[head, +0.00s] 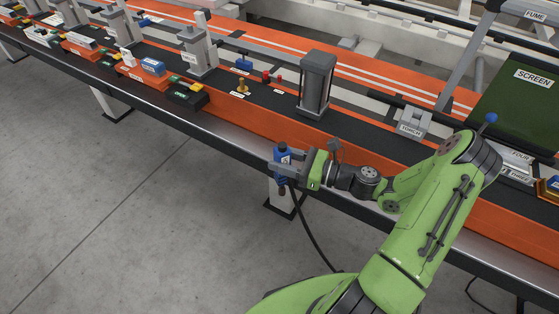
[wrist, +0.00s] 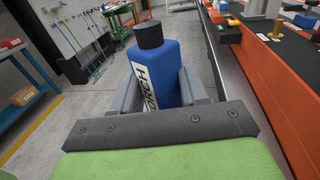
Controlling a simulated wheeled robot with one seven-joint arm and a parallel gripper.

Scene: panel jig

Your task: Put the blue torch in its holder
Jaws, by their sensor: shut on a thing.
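The blue torch (head: 282,157) has a dark cap and a white label, and a black cable hangs from its lower end. My gripper (head: 284,165) is shut on it and holds it roughly upright in front of the bench's front edge. In the wrist view the blue torch (wrist: 155,70) stands between the grey jaws of my gripper (wrist: 158,92), with its black cap up and its label partly readable. A grey holder labelled TORCH (head: 411,124) sits on the bench to the right of the gripper. No torch shows in it.
A grey post block (head: 316,84) stands on the bench between the torch and the holder. A green SCREEN panel (head: 518,105) is at the right. Small labelled parts and clamps line the bench at left. The floor (head: 130,200) in front is clear.

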